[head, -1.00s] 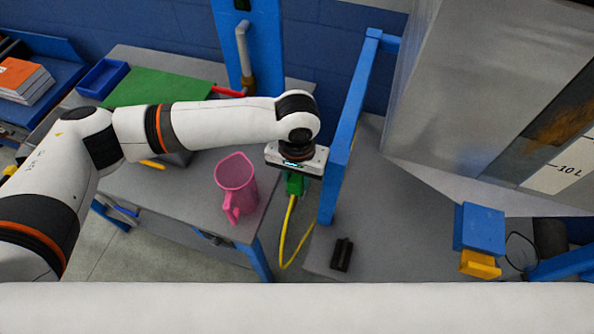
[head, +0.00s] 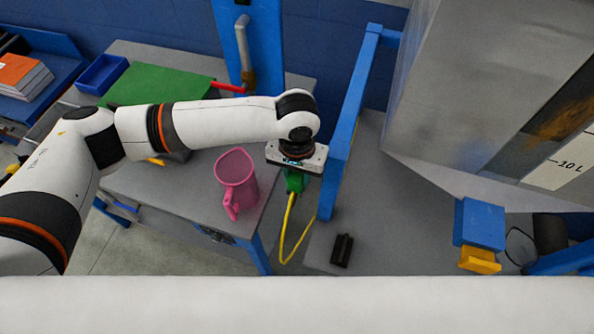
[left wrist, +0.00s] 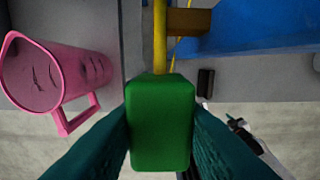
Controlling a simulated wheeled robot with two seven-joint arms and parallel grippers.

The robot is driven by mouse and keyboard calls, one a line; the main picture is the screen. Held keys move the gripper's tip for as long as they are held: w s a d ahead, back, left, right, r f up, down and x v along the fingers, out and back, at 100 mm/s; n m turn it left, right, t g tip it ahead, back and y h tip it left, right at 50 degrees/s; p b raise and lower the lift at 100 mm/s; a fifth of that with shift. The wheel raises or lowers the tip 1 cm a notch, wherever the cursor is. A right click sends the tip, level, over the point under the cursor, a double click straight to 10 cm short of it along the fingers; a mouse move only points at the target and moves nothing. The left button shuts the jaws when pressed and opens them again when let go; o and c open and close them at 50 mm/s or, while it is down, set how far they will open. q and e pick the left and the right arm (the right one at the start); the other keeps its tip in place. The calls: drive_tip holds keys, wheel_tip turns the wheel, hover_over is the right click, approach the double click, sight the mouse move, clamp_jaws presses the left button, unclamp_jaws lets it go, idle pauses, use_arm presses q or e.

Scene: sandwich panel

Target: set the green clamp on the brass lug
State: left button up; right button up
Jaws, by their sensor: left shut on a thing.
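My left gripper (head: 294,178) is shut on the green clamp (head: 293,184), which hangs below it with a yellow cable running down. In the left wrist view the clamp (left wrist: 161,123) sits between the two dark green fingers, and the yellow cable leaves its far end. A brownish, brass-coloured block (left wrist: 188,21), which looks like the brass lug, sticks out from a blue frame. It lies just beyond the clamp, beside or under the cable; I cannot tell whether they touch. In the head view I cannot make the lug out.
A pink jug (head: 236,180) stands on the grey table left of the gripper. A blue post (head: 345,140) rises just right of it. A black block (head: 342,250) lies on the grey surface below. A large metal cabinet (head: 460,90) fills the upper right.

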use_arm(q)
drive_tip(key=shift+f, duration=0.3)
drive_tip(key=o, duration=1.2)
drive_tip(key=shift+c, duration=0.2)
drive_tip(key=shift+r, duration=0.1)
